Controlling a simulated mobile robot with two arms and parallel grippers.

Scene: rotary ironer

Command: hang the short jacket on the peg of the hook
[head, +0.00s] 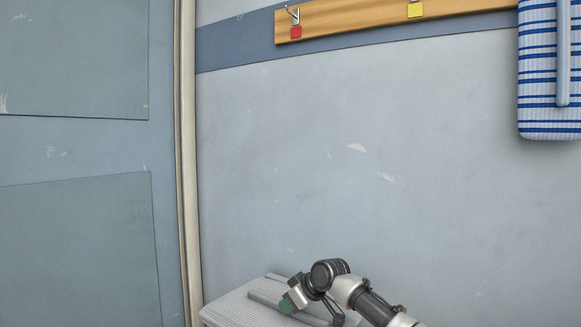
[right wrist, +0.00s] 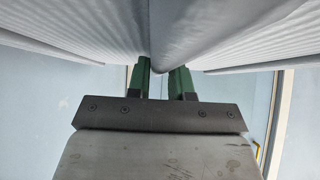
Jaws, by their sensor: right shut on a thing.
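The short jacket (head: 232,312), pale grey with fine ribs and a smoother grey roll along it, shows at the bottom of the head view, cut off by the lower edge. My right gripper (head: 288,303), with green fingertips, is shut on it near its upper side. In the right wrist view the green fingers (right wrist: 163,80) close on a grey fold, and the jacket (right wrist: 85,28) spreads to both sides. A metal hook (head: 293,15) with its peg sits above a red tag on the wall rail, well above the jacket. My left gripper is out of view.
The wooden rail (head: 350,18) runs along the top of the wall, with a yellow tag (head: 415,10) further right. A blue-and-white striped cloth (head: 540,100) hangs at the right edge. A pale upright post (head: 187,160) stands at left. The wall between is bare.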

